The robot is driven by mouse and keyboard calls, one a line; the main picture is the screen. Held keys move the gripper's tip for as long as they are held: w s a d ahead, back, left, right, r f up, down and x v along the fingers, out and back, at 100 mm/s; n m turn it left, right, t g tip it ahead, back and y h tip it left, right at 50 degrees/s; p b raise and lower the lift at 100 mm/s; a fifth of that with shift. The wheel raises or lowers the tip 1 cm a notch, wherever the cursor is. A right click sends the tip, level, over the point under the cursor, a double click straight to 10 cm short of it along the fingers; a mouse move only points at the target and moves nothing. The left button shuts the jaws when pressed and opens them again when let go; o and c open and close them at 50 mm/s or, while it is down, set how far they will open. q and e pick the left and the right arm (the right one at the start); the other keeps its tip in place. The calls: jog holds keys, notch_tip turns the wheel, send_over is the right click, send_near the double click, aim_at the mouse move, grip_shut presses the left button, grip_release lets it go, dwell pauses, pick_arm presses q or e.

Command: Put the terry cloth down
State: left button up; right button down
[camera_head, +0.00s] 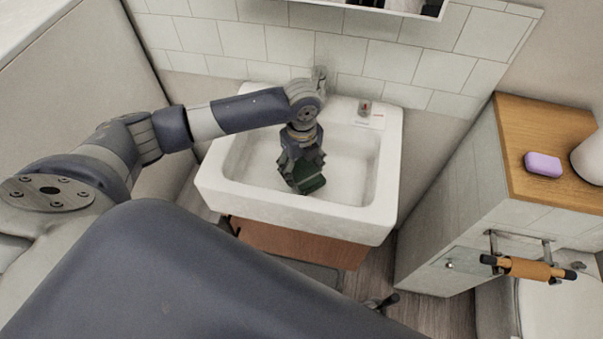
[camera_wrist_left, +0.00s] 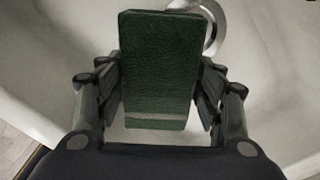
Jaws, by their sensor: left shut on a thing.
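The terry cloth (camera_head: 309,184) is a dark green folded block with a pale stripe near one end. It also shows in the left wrist view (camera_wrist_left: 160,65), between the fingers. My left gripper (camera_head: 302,172) is shut on it, with a finger on each side. In the left wrist view the gripper (camera_wrist_left: 160,95) holds the cloth over the white basin, close to the round metal drain. In the head view the cloth is inside the outline of the sink (camera_head: 222,185). I cannot tell whether the cloth touches the basin floor. My right gripper is not in view.
A tap stands at the back of the sink, beside my left wrist. A small red-topped item (camera_head: 364,107) is on the sink's back right rim. A wooden-topped cabinet at right holds a purple soap bar (camera_head: 543,164).

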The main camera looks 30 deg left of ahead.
aim_at(301, 176)
pick_arm(q)
jog(key=shift+f, duration=1.85)
jog(key=shift+f, duration=0.1)
jog(key=o, duration=1.1)
notch_tip(301, 176, up, 12)
jog(key=shift+r, duration=0.15)
jog(key=shift+r, duration=0.1)
